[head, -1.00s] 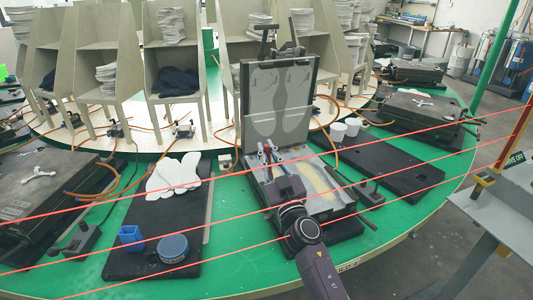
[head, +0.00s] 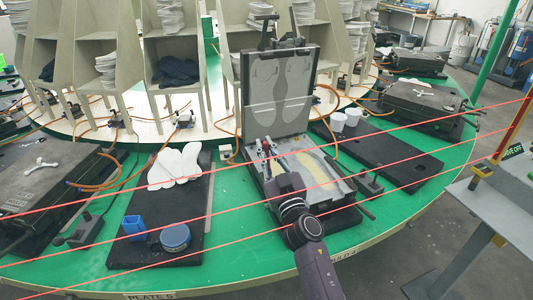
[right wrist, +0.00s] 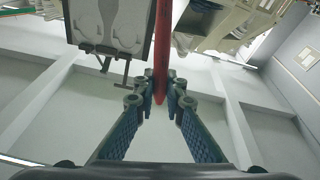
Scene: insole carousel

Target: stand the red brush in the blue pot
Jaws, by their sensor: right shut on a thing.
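The blue pot (head: 133,229), a small box-like holder, stands at the front left of a black plate in the head view. My right gripper (head: 266,150) is in front of the open mould, well to the right of the pot. In the right wrist view the right gripper (right wrist: 162,92) is shut on the red brush (right wrist: 162,45), whose red shaft runs up between the fingertips. The brush is too small to make out clearly in the head view. My left gripper is not in view.
A round blue tin (head: 175,238) stands close to the right of the pot. White insoles (head: 175,167) lie behind them on the black plate (head: 183,212). The open mould (head: 305,128) stands to the right. White cups (head: 338,121) stand beyond it. Red lines cross the front of the view.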

